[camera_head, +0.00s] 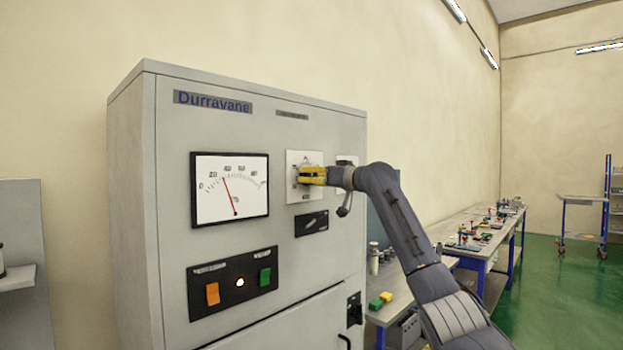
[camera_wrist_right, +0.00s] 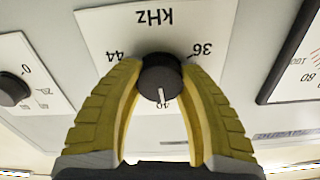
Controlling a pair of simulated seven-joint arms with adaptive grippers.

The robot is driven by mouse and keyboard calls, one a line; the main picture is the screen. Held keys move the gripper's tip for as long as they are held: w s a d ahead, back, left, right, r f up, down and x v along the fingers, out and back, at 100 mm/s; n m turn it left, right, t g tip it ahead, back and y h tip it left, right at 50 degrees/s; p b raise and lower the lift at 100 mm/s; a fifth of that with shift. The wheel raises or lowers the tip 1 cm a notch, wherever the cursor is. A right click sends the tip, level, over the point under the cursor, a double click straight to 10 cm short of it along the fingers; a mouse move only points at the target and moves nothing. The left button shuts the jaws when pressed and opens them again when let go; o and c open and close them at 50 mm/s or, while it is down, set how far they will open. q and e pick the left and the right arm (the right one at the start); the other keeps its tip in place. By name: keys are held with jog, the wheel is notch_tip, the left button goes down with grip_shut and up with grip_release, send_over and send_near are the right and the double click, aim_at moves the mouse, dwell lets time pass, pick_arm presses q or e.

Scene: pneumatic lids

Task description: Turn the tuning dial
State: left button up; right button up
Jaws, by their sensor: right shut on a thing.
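The tuning dial (camera_wrist_right: 160,78) is a black round knob with a white pointer line, on a white plate (camera_wrist_right: 215,25) marked kHz with 36, 40 and 44. In the right wrist view, which shows the plate upside down, the pointer line lies by the 40. My right gripper (camera_wrist_right: 160,85), with yellow ribbed fingers, is shut on the knob, one finger on each side. In the head view my right gripper (camera_head: 312,176) is at the dial's plate (camera_head: 291,191) and hides most of the knob. My left gripper is not in view.
The grey Durravane cabinet (camera_head: 230,130) carries a needle meter (camera_head: 229,203), an orange button (camera_head: 212,293), a green button (camera_head: 265,276) and a lit lamp (camera_head: 240,282). A second black knob (camera_wrist_right: 14,88) sits beside the dial. Workbenches (camera_head: 480,245) stand to the right.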

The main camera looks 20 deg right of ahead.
jog(key=n, duration=0.5)
jog(key=shift+f+n, duration=0.25)
jog(key=shift+n, duration=0.05)
jog(key=n, duration=0.5)
jog(key=shift+n, duration=0.3)
jog(key=o, duration=1)
jog(key=shift+w, duration=0.15)
jog(key=o, duration=0.3)
jog(key=shift+r, duration=0.2)
jog(key=shift+d, duration=0.1)
jog(key=v, duration=1.2)
